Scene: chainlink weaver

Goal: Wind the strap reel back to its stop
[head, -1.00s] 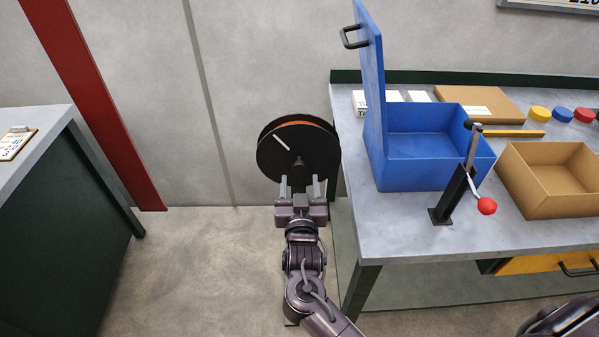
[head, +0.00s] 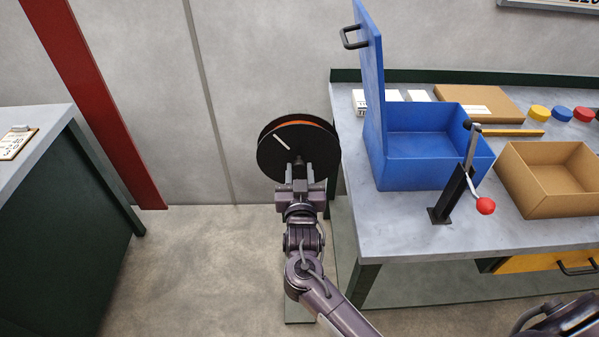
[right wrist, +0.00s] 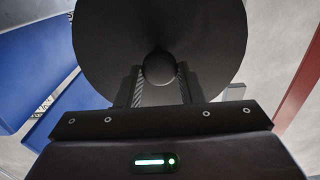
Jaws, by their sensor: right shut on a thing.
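The strap reel (head: 272,160) is a black disc with an orange strap edge showing at its top, standing upright beside the bench's left end. A short white mark (head: 282,143) lies on the upper left of its face. In the right wrist view the knob (right wrist: 159,68) sits between the two ridged fingers, with the reel's disc (right wrist: 110,40) filling the background. The stop cannot be made out. My left gripper is not in view.
The grey bench (head: 400,235) stands close right of the reel. It carries a blue open box (head: 425,172), a lever with a red ball (head: 485,206) and a cardboard tray (head: 550,195). Another bench (head: 40,140) is at the left.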

